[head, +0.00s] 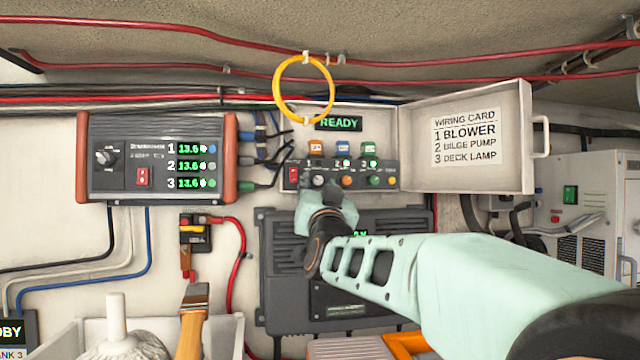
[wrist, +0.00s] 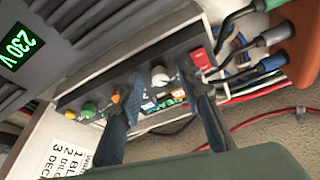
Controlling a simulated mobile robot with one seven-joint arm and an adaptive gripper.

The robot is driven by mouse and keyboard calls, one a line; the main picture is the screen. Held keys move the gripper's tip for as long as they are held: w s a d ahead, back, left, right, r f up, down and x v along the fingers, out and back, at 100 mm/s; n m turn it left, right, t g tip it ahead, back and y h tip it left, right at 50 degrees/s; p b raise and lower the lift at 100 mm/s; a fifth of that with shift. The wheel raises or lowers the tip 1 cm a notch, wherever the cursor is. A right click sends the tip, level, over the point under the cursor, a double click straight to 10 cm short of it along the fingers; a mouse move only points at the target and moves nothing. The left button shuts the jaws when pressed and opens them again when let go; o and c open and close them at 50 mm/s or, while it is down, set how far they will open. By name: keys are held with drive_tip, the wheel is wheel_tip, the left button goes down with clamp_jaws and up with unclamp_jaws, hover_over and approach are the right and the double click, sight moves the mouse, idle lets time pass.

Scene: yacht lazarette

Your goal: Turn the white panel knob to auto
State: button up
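The white panel knob (head: 318,180) sits on a dark control panel (head: 334,189) under a READY display (head: 339,123). In the wrist view the white knob (wrist: 160,77) shows between my two fingers, with gaps beside it. My gripper (wrist: 158,74) is open and empty, one finger on each side of the knob. In the head view my gripper (head: 318,190) is in front of the panel's left part and partly covers the knob's surroundings. Its pointer and the auto mark are too small to read.
A red switch (head: 293,175) is left of the knob; orange (head: 347,181), green (head: 375,180) and yellow (head: 392,180) knobs are right. An open lid (head: 505,150) with a wiring card (head: 465,136) stands right. A yellow ring (head: 280,92) hangs above.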

drive_tip(key=shift+c, duration=0.3)
clamp_jaws()
drive_tip(key=shift+m, duration=0.4)
drive_tip(key=m+h, duration=0.1)
drive_tip(key=m, duration=0.1)
drive_tip(key=m+h+p, duration=0.1)
drive_tip(key=m, duration=0.1)
drive_tip(key=m+g+h+p, duration=0.1)
drive_tip(key=shift+s+a+r+m, duration=0.1)
drive_tip(key=shift+a+r+m, duration=0.15)
drive_tip(key=shift+r+m, duration=0.15)
drive_tip(key=shift+m+g+h+p, duration=0.4)
drive_tip(key=shift+m+p, duration=0.4)
drive_tip(key=shift+m, duration=0.45)
drive_tip(key=shift+m+g+h+p, duration=0.2)
drive_tip(key=shift+m+h+p, duration=0.45)
drive_tip(key=shift+m, duration=0.6)
drive_tip(key=shift+o, duration=0.3)
unclamp_jaws()
drive_tip(key=shift+f, duration=0.1)
